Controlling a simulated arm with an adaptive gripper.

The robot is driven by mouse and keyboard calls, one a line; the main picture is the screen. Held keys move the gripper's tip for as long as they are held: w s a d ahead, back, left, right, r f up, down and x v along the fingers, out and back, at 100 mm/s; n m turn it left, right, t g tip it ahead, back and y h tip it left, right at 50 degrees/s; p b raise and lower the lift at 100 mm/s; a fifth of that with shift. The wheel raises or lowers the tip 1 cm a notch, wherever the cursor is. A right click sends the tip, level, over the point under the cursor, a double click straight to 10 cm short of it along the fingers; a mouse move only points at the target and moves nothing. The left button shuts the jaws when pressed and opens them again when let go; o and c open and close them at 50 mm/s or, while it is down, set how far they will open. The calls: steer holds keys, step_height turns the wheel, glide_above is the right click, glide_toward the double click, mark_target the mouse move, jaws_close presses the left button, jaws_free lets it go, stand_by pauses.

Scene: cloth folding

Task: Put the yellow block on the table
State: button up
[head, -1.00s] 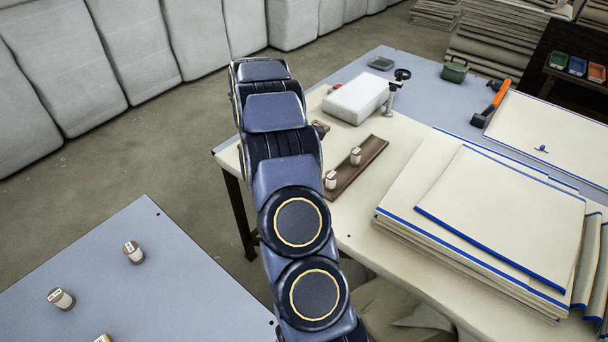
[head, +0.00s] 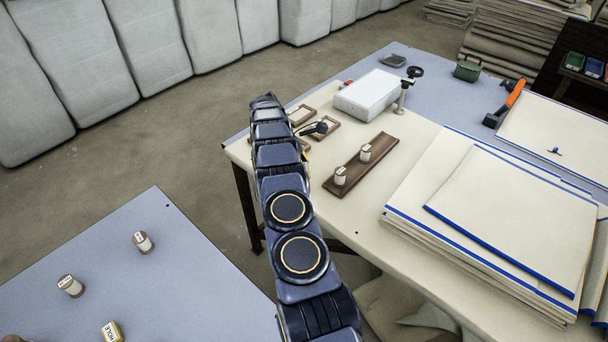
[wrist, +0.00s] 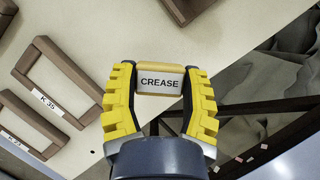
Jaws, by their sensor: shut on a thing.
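My gripper (wrist: 160,85) has yellow ribbed fingers and is shut on a yellow block (wrist: 160,94) with a white label reading "CREASE". In the wrist view, the block is between the fingertips, over or near the edge of the cream table (wrist: 200,40); its height above the table is unclear. In the head view, my arm hides most of the gripper and the held block.
Wooden frames (head: 320,128) lie near the gripper. A wooden strip (head: 355,167) holds two labelled pieces. A white box (head: 370,95) and stacked cloths (head: 500,215) are on the cream table. Two small pieces (head: 143,241) (head: 70,286) are on the blue-grey table (head: 150,215).

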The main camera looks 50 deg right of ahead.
steer(key=shift+w+d+f, duration=0.2)
steer(key=shift+f, duration=1.65)
steer(key=o, duration=0.9)
steer(key=shift+f, duration=0.15)
